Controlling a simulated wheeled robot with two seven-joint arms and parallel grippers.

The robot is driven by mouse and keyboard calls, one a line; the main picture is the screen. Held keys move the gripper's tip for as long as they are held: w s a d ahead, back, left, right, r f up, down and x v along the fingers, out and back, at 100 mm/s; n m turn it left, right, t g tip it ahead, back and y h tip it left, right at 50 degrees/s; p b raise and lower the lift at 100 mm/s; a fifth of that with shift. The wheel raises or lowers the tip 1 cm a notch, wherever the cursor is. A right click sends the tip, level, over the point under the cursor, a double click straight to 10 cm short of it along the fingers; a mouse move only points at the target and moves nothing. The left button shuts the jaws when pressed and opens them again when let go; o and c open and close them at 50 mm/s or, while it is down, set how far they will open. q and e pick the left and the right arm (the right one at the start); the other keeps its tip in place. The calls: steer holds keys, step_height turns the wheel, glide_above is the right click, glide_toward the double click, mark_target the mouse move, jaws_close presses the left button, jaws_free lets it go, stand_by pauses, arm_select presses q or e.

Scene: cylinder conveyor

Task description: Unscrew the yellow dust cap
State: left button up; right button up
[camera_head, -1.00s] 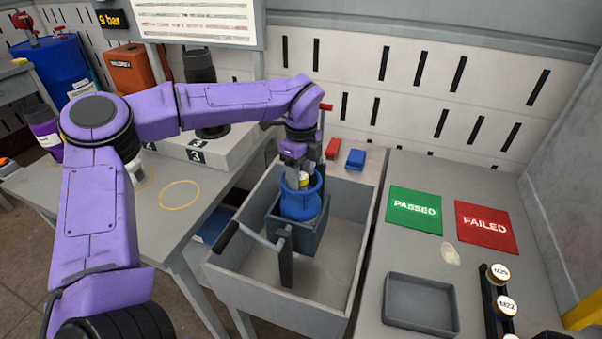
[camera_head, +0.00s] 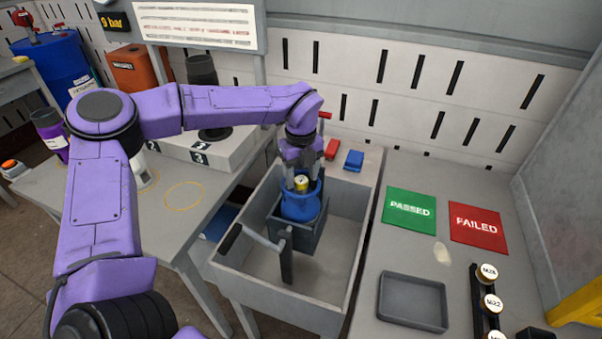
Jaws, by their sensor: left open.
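The yellow dust cap (camera_head: 301,183) sits on top of a blue cylinder (camera_head: 299,207). The cylinder stands upright in a dark grey holder (camera_head: 311,234) inside a grey basin. My left gripper (camera_head: 301,184) points down over the cylinder, with its fingers open on either side of the yellow cap. I cannot tell whether the fingers touch the cap. My right gripper is not in view.
A bar handle (camera_head: 262,238) sticks out at the front left of the holder. The grey basin (camera_head: 347,270) surrounds it. To the right lie a green PASSED mat (camera_head: 409,211), a red FAILED mat (camera_head: 477,228), an empty tray (camera_head: 413,325) and a rack of labelled round pieces (camera_head: 490,303).

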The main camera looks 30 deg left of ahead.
arm_select(q)
steer(key=shift+s+d+f+b, duration=0.1)
steer(key=shift+s+f+b, duration=0.15)
steer(key=shift+f, duration=0.3)
steer(key=shift+s+f+b, duration=0.1)
steer(key=shift+f+b, duration=0.15)
steer(key=shift+f, duration=0.25)
steer(key=shift+w+f, duration=0.1)
steer(key=shift+f, duration=0.05)
steer(key=shift+w+f, duration=0.1)
steer(key=shift+w, duration=0.15)
steer(key=shift+a, duration=0.2)
steer(key=shift+s+d+r, duration=0.1)
steer(key=shift+r, duration=0.2)
steer(key=shift+f, duration=0.15)
